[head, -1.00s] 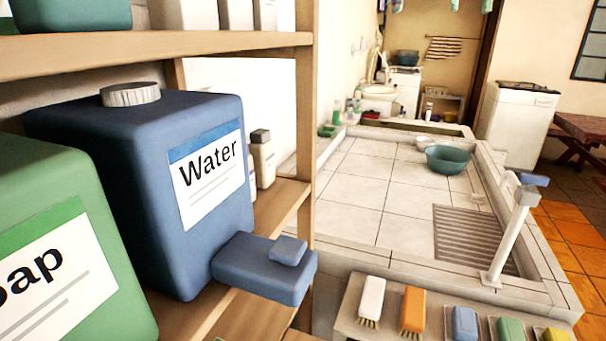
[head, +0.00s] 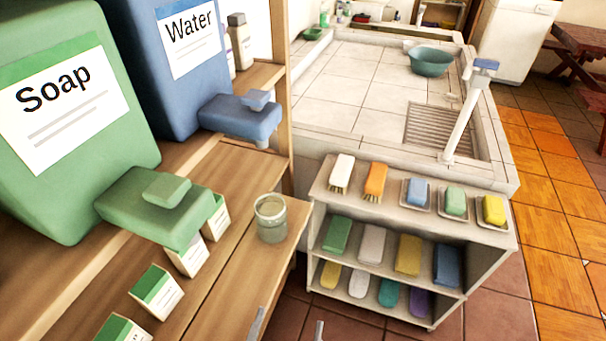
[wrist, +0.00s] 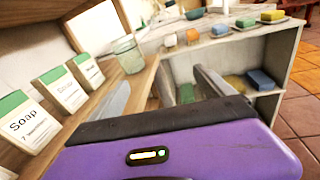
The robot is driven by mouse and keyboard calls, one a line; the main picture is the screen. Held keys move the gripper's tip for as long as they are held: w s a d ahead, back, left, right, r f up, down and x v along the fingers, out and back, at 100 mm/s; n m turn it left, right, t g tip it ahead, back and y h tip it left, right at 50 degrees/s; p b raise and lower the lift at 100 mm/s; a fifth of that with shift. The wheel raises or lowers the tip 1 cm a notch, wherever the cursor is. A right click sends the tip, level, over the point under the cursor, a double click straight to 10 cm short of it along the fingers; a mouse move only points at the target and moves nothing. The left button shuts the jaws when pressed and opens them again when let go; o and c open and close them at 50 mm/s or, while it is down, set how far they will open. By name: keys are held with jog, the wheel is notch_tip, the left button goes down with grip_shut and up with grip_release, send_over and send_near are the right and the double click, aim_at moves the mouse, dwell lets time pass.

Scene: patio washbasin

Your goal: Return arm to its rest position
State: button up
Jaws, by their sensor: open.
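My gripper shows in the head view only as two fingertips at the bottom edge (head: 287,328). In the wrist view its two fingers (wrist: 163,92) stand apart beyond the purple body, with nothing held between them. The gripper is in front of the wooden shelf edge, apart from the glass jar (head: 271,219). The jar stands upright near that shelf's edge and also shows in the wrist view (wrist: 127,55). The rest of my arm is hidden in the head view.
The green soap dispenser (head: 75,150) and blue water dispenser (head: 165,100) are on the left. Several small soap boxes (head: 155,290) line the wooden shelf (head: 225,275). A low rack (head: 315,225) holds brushes and sponges. Tiled floor (head: 545,265) is clear at right.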

jog(key=s+d+f+m+g+y, duration=0.25)
jog(key=d+f+m+g, duration=0.2)
jog(key=d+f, duration=0.45)
jog(key=s+d+f+m+g+y, duration=0.1)
jog(key=s+d+f+m+y, duration=0.1)
jog(key=s+d+m, duration=0.5)
jog(key=s+d+r+m+t, duration=0.2)
jog(key=s+r+m, duration=0.3)
jog(key=r+m, duration=0.5)
jog(key=s+d+r+m+t+h, duration=0.1)
jog(key=s+d+r+m+t, duration=0.1)
jog(key=s+d+r+m, duration=0.3)
notch_tip(320, 180, up, 5)
jog(key=m, duration=0.6)
jog(key=shift+s+f, duration=0.15)
jog(key=shift+s, duration=0.15)
